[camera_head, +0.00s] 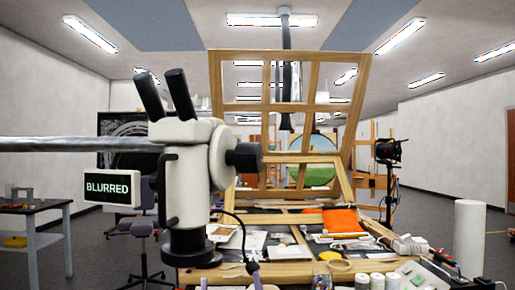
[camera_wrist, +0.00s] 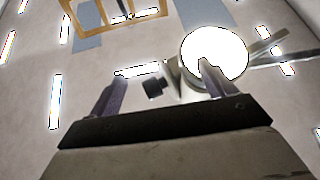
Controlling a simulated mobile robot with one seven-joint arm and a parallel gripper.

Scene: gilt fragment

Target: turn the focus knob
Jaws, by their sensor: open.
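A white microscope (camera_head: 194,165) with two black eyepieces hangs on a grey boom. The black focus knob (camera_head: 244,156) sticks out from its right side. A small display (camera_head: 112,188) on its left reads "BLURRED". In the wrist view, looking up, the knob (camera_wrist: 153,88) appears as a small dark block between the finger directions, beyond the tips; the microscope's glowing underside (camera_wrist: 215,52) is behind the right finger. My gripper (camera_wrist: 160,82) is open with nothing between its fingers. In the head view, only its purplish fingertips (camera_head: 230,282) seem to show at the bottom edge, well below the knob.
A worktable (camera_head: 275,272) with an orange cloth (camera_head: 342,220), small jars and a white roll (camera_head: 468,238) lies below and right. A wooden frame (camera_head: 290,62) stands tilted behind the microscope. A thin black cable hangs near the microscope's lower end. Air right of the knob looks free.

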